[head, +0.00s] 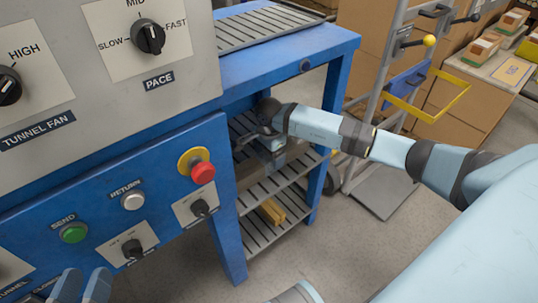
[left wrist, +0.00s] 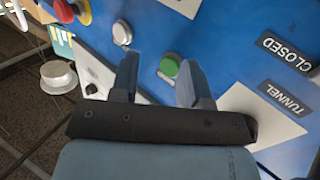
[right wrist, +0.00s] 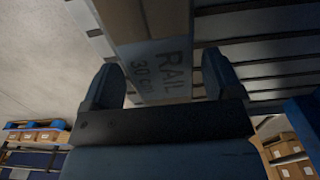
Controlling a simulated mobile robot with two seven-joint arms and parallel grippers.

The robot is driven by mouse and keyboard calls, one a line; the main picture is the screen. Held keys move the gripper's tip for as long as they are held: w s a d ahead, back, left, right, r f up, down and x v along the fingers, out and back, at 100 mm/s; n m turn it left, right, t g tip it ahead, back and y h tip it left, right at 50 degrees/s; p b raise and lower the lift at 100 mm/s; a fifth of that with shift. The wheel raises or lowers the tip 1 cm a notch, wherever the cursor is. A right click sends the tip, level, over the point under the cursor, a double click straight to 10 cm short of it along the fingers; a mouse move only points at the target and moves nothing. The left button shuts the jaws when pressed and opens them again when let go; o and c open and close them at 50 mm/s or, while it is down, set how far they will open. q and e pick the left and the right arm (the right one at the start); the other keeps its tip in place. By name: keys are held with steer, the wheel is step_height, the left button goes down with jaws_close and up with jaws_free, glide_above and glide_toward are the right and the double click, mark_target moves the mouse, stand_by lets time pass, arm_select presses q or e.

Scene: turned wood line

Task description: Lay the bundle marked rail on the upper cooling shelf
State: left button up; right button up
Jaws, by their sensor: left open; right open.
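The bundle marked rail (right wrist: 158,72) shows in the right wrist view, pale with a grey band reading RAIL and 30 cm. It lies against a slatted shelf, its near end between my right fingers. My right gripper (right wrist: 158,85) is open around that end, fingers apart. In the head view my right gripper (head: 258,140) reaches into the blue rack at the upper cooling shelf (head: 238,122); the bundle is not clearly visible there. My left gripper (left wrist: 160,68) is open and empty before the control panel; it also shows at the bottom left of the head view (head: 80,287).
Below are a middle slatted shelf (head: 290,172) and a lower shelf (head: 258,238) holding a yellowish wooden bundle (head: 270,210). A blue rack leg (head: 228,235) stands in front. The green send button (left wrist: 169,66) is close to my left fingers. A trolley (head: 385,190) stands at right.

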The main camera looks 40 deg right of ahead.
step_height(320, 180, up, 6)
steer(key=shift+r+p, duration=0.1)
steer(key=shift+p, duration=1)
steer(key=shift+r, duration=0.45)
arm_select(q)
steer(key=shift+s+d+r+n, duration=0.2)
steer(key=shift+s+r+n, duration=0.3)
steer(key=shift+r+n, duration=0.25)
arm_select(e)
steer(key=shift+f, duration=0.1)
